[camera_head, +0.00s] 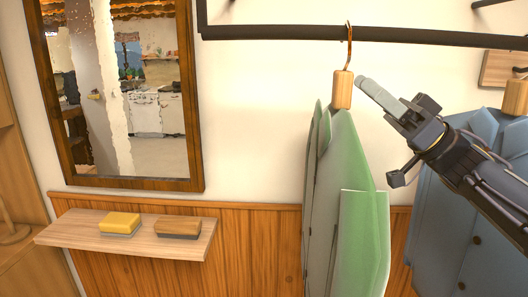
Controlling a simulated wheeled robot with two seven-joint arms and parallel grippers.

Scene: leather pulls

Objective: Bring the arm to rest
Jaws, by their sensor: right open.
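My right gripper (380,98) reaches in from the right, its light grey finger pointing up and left. It is open, and I see nothing held in it. Its fingertip is just right of the wooden block of a hanger (343,90), close to it; I cannot tell whether they touch. The hanger's hook is over the dark rail, and a green garment (350,170) hangs below it. My left gripper is not in view.
A dark rail (270,32) runs across the top. A blue garment (455,215) hangs at the right, partly behind my right arm. A wooden shelf (75,230) at lower left holds a yellow brush (121,222) and a brown brush (178,226). A framed mirror (190,95) hangs above it.

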